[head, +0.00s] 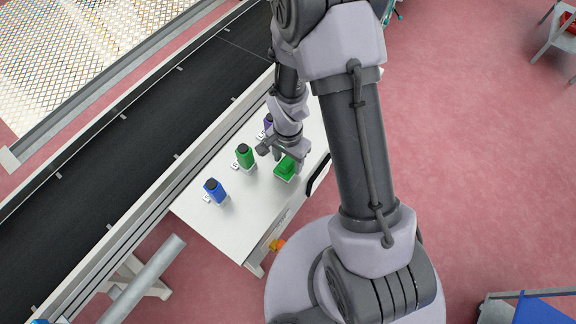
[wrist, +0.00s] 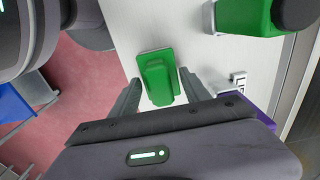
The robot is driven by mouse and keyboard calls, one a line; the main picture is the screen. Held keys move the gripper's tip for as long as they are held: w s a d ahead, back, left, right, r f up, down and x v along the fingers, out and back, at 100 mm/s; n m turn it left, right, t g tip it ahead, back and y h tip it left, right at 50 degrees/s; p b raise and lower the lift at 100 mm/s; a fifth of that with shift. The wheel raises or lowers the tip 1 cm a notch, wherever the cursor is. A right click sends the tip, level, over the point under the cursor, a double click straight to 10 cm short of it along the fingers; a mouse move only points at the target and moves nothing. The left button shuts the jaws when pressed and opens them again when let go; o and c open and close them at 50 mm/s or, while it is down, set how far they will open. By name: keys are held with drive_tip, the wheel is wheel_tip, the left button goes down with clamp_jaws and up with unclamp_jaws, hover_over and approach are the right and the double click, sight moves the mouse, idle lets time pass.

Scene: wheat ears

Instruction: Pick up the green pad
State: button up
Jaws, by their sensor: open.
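The green pad (head: 285,168) lies on the white table near its right edge in the head view. It has a raised block on a flat base. In the wrist view the green pad (wrist: 158,80) shows ahead of my gripper, roughly between its two fingers. My gripper (head: 282,152) is open and empty, close above the pad. It also shows in the wrist view (wrist: 163,92). From these views I cannot tell whether the fingers touch the pad.
A green bottle (head: 245,155) with a dark cap stands left of the pad. A blue bottle (head: 214,190) stands nearer the front, and a purple one (head: 268,121) is partly hidden behind my arm. A black conveyor (head: 130,125) runs along the table's left. The table's front (head: 245,220) is clear.

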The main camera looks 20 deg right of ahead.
sight(289, 161)
drive_tip(key=shift+r, duration=0.15)
clamp_jaws()
drive_tip(key=shift+r, duration=0.35)
drive_tip(key=r, duration=0.1)
drive_tip(key=r+p, duration=0.2)
drive_tip(key=shift+s+r, duration=0.1)
drive_tip(key=shift+s, duration=0.15)
drive_tip(key=s+d+p, duration=0.1)
drive_tip(key=s+p, duration=0.5)
drive_tip(key=s, duration=0.1)
drive_tip(key=s+d+r+p, duration=0.1)
drive_tip(key=s+d+p, duration=0.1)
drive_tip(key=s+p, duration=0.5)
drive_tip(key=shift+s+d+p, duration=0.25)
drive_tip(key=shift+s+p, duration=0.05)
drive_tip(key=shift+s, duration=0.3)
